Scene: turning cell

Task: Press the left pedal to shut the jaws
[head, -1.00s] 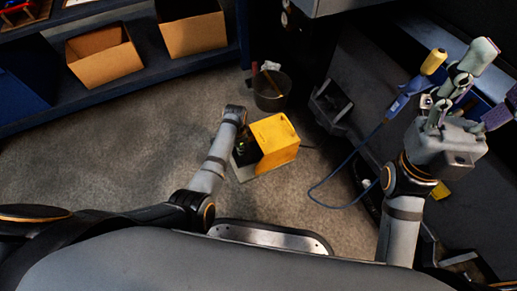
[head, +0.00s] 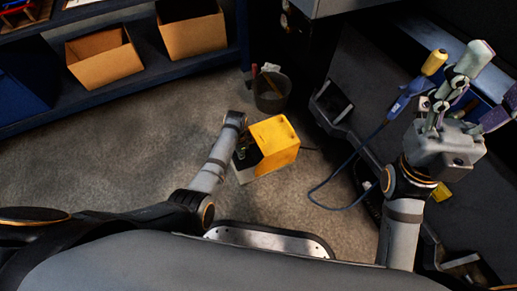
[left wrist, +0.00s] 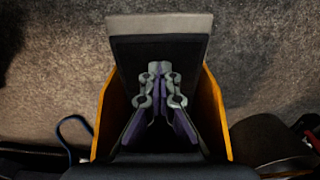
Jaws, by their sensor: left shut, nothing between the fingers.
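The pedal has a yellow box-shaped hood (head: 275,143), open on its left side, standing on the floor in the middle of the head view. My left gripper (head: 243,152) reaches into that opening from the left. In the left wrist view the shut, empty fingers (left wrist: 160,72) are over the black pedal plate (left wrist: 125,60), between the yellow side walls (left wrist: 212,110). I cannot tell whether the fingertips touch the plate. My right gripper (head: 478,105) is raised at the right of the head view, its purple pads apart.
A dark bucket (head: 271,92) stands behind the pedal. A blue hose (head: 345,190) curves across the floor to the right. Cardboard bins (head: 103,57) sit on a blue shelf at the upper left. The floor left of my left arm is clear.

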